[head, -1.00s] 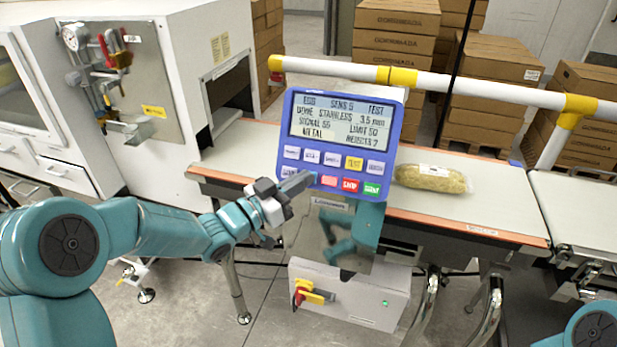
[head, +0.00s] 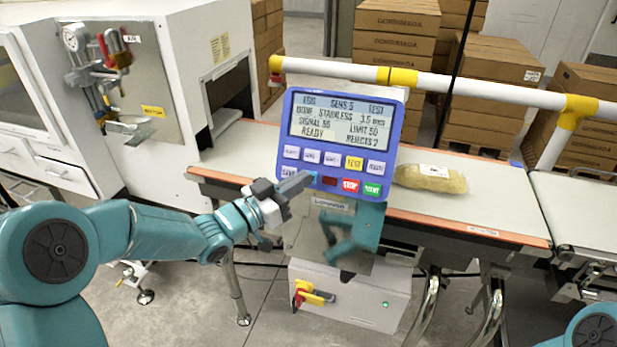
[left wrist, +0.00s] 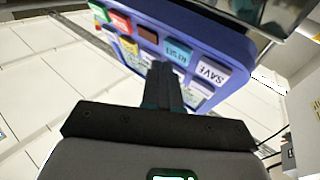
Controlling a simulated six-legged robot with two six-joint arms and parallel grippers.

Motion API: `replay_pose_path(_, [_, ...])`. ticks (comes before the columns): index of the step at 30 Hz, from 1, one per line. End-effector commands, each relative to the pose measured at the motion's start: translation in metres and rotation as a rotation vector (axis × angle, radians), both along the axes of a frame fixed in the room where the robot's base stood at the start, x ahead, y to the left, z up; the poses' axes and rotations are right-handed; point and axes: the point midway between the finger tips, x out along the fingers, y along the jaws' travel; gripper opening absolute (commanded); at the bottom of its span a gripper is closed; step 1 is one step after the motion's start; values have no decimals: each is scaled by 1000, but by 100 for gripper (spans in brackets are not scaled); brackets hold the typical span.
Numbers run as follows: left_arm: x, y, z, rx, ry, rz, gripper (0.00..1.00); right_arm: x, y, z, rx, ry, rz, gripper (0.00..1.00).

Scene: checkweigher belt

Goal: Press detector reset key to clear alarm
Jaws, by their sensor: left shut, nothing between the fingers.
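The detector panel (head: 284,140) is a blue box with a lit screen (head: 340,122), which reads READY and REJECTS 2. In the left wrist view the blue RESET key (left wrist: 178,52) shows upside down, between the white SAVE key (left wrist: 211,73) and a dark red lamp or key (left wrist: 148,35). My left gripper (head: 308,178) is shut and empty, its tips at the panel's lower key row. In the wrist view my left fingertips (left wrist: 162,68) overlap the edge of the RESET key; I cannot tell if they touch it.
Red STOP (head: 351,185) and green START (head: 372,189) keys sit right of the dark red one. A bagged product (head: 431,178) lies on the belt (head: 490,205) behind the panel. A white rail (head: 470,83) runs above. A grey cabinet (head: 350,298) stands below.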

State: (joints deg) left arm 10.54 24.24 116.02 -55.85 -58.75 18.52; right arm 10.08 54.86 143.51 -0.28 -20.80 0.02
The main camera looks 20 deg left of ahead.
Motion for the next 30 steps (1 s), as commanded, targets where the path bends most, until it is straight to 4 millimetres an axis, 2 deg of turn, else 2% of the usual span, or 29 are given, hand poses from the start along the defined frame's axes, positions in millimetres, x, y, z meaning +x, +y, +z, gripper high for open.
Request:
replay_pose_path(11, [-4,0,2,0,0,0,0,0,0,0,0,0,0,0])
replay_pose_path(24, [-40,2,21,-1,-1,0,0,0,0,0,0,0,0,0])
replay_pose_path(30, [-48,2,24,-1,1,0,0,0,0,0,0,0,0,0])
